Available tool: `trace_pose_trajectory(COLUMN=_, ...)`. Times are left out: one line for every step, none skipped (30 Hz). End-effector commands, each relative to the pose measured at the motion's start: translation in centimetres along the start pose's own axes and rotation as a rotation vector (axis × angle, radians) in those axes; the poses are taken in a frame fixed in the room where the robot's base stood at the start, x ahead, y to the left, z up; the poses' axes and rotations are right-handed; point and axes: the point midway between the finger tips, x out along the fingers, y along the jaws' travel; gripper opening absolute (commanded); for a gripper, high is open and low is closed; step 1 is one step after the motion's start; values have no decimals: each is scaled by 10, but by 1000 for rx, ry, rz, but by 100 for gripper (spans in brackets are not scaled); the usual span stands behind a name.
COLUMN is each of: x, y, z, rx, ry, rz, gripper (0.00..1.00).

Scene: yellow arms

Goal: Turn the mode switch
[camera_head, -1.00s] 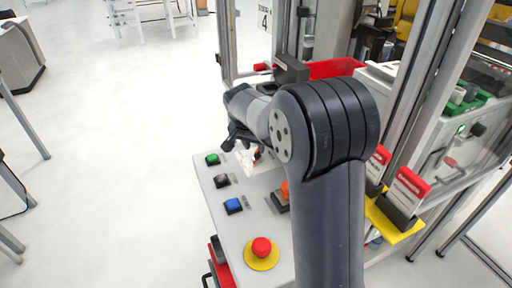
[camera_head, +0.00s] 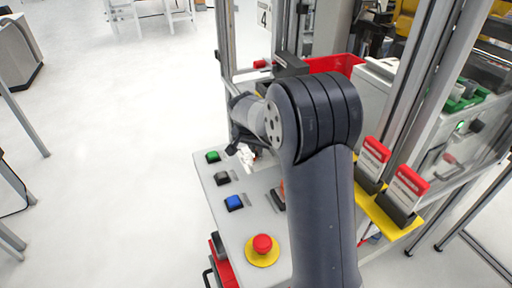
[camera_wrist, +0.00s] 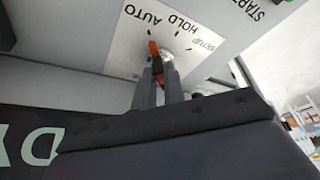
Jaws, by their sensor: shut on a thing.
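The mode switch has an orange knob (camera_wrist: 154,50) on a white plate (camera_wrist: 125,43) marked AUTO, HOLD and SETUP, seen upside down or tilted in the wrist view. The visible orange end lies toward the AUTO side; its exact setting is hard to tell. My gripper (camera_wrist: 161,67) is shut on the knob, with one grey finger on each side.
The grey control panel (camera_head: 262,213) carries green (camera_head: 213,156), black (camera_head: 222,178) and blue (camera_head: 233,202) buttons and a red emergency stop (camera_head: 262,243). Red-topped tags (camera_head: 408,186) stand on a yellow bracket at right. Metal frame posts rise behind. Open floor lies left.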

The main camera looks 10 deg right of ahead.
Motion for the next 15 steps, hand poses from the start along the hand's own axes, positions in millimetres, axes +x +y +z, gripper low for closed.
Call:
trace_pose_trajectory(x=0, y=0, z=0, rx=0, ry=0, rz=0, gripper=0)
trace_pose_trajectory(x=0, y=0, z=0, rx=0, ry=0, rz=0, gripper=0)
trace_pose_trajectory(x=0, y=0, z=0, rx=0, ry=0, rz=0, gripper=0)
trace_pose_trajectory(x=0, y=0, z=0, rx=0, ry=0, rz=0, gripper=0)
trace_pose_trajectory(x=0, y=0, z=0, rx=0, ry=0, rz=0, gripper=0)
trace_pose_trajectory(x=0, y=0, z=0, rx=0, ry=0, rz=0, gripper=0)
trace_pose_trajectory(x=0, y=0, z=0, rx=1, ry=0, rz=0, gripper=0)
trace_pose_trajectory(x=0, y=0, z=0, rx=2, ry=0, rz=0, gripper=0)
trace_pose_trajectory(x=0, y=0, z=0, rx=4, ry=0, rz=1, gripper=0)
trace_pose_trajectory(x=0, y=0, z=0, rx=7, ry=1, rz=2, gripper=0)
trace_pose_trajectory(x=0, y=-1, z=0, rx=12, ry=1, rz=4, gripper=0)
trace_pose_trajectory(x=1, y=-1, z=0, rx=20, ry=1, rz=7, gripper=0)
trace_pose_trajectory(x=1, y=-1, z=0, rx=26, ry=1, rz=10, gripper=0)
trace_pose_trajectory(x=1, y=-1, z=0, rx=35, ry=1, rz=14, gripper=0)
trace_pose_trajectory(x=1, y=-2, z=0, rx=50, ry=2, rz=20, gripper=0)
